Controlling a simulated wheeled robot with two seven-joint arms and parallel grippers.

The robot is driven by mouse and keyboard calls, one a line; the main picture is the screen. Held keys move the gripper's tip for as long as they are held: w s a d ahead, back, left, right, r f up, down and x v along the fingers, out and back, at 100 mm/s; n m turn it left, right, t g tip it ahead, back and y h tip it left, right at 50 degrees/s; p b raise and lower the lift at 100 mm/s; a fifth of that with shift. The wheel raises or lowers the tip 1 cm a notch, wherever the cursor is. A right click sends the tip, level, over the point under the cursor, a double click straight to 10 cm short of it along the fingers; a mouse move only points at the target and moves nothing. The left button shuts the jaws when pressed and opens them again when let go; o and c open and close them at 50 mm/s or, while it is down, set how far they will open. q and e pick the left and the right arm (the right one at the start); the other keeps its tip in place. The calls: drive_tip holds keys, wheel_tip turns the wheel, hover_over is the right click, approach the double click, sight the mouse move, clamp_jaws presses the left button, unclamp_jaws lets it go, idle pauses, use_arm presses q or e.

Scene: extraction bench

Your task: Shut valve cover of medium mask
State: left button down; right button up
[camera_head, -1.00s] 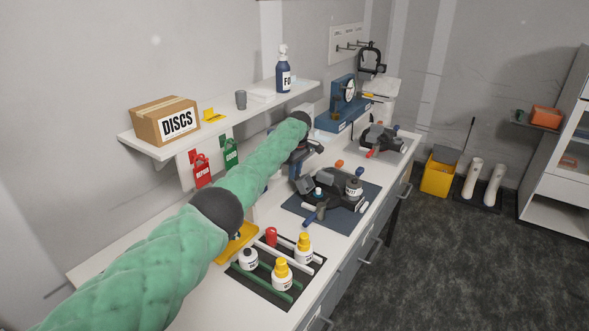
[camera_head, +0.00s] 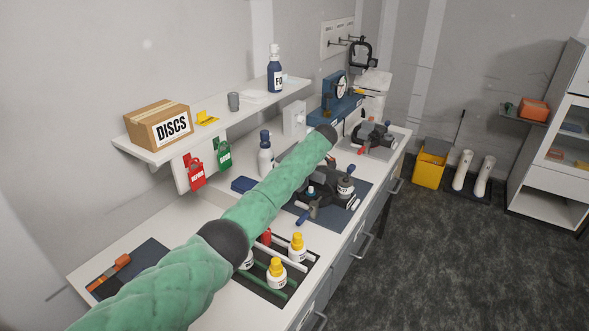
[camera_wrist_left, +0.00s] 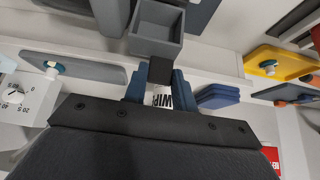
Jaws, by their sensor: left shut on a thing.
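A dark mask (camera_head: 318,188) lies on the blue-grey mat in the middle of the bench, partly behind my left arm. A second dark mask (camera_head: 373,135) lies farther back. I cannot read which is the medium one or make out a valve cover. My left arm stretches across the bench in the head view and hides its gripper. My right gripper is out of view.
Yellow-capped bottles (camera_head: 277,274) stand in a dark rack (camera_head: 255,288) at the front. A white bottle with a dark cap (camera_head: 265,152) stands near the wall, beside a blue pad (camera_head: 243,185). A shelf (camera_head: 140,150) with a DISCS box (camera_head: 158,126) overhangs the back.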

use_arm(q)
drive_tip(key=shift+s+d, duration=0.15)
drive_tip(key=shift+d, duration=0.05)
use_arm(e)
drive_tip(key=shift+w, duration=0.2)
use_arm(q)
drive_tip(key=shift+t+y, duration=0.3)
drive_tip(key=c, duration=1.1)
unclamp_jaws()
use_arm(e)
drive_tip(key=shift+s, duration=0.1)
use_arm(q)
drive_tip(key=shift+s+d+r+b, duration=0.1)
drive_tip(key=shift+d+r+b, duration=0.1)
drive_tip(key=shift+b, duration=0.1)
drive_tip(key=shift+b+v, duration=1.55)
drive_tip(key=shift+v, duration=2.1)
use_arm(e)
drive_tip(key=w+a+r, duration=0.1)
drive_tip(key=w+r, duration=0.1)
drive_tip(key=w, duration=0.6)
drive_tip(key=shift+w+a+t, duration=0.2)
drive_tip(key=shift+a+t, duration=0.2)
